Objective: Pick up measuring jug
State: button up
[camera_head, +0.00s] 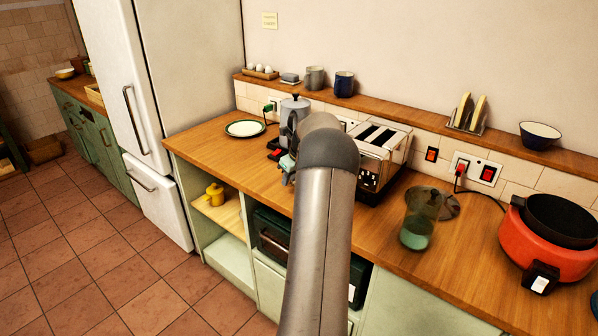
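A clear, see-through jug (418,222) with green in its lower part stands upright on the wooden counter, right of the toaster. I take it for the measuring jug; no scale marks can be made out. A round see-through dark disc, perhaps a lid, shows behind its right side. My grey arm rises through the middle of the view, left of the jug and apart from it. My gripper is hidden behind the arm. A small pale blue-grey piece shows left of the arm; I cannot tell what it is.
A chrome toaster (382,153) stands behind and left of the jug. A red cooker (550,245) with a black pot stands to its right. Bare counter (385,240) lies left of the jug.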

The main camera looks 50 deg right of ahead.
jog(key=shift+w+f, duration=0.15)
jog(key=shift+f, duration=0.25)
grip_shut()
dwell(1.2)
